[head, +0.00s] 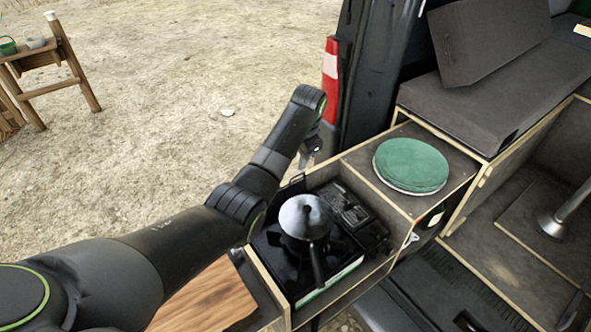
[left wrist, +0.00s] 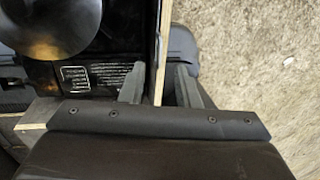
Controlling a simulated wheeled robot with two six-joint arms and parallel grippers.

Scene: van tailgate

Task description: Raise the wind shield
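The drawer (head: 257,272) at the van's tailgate holds a black stove (head: 276,262) with a metal pot (head: 305,218) on it. A thin dark panel with a handle-like loop (head: 292,187) stands at the drawer's far left side; it may be the wind shield, but I cannot tell for sure. My left gripper (head: 311,152) is above that side, pointing down. In the left wrist view, the fingers of my left gripper (left wrist: 160,84) are apart, with a thin pale-edged panel (left wrist: 163,50) between them; a gap shows beside each finger. My right gripper is not seen.
A green round lid or cushion (head: 411,165) lies on the box top behind the stove. Dark cushions (head: 490,90) and the van's door pillar (head: 372,70) stand beyond. A wooden board (head: 205,298) lies near my left arm. Open dry ground is at left, with a small wooden table (head: 50,60).

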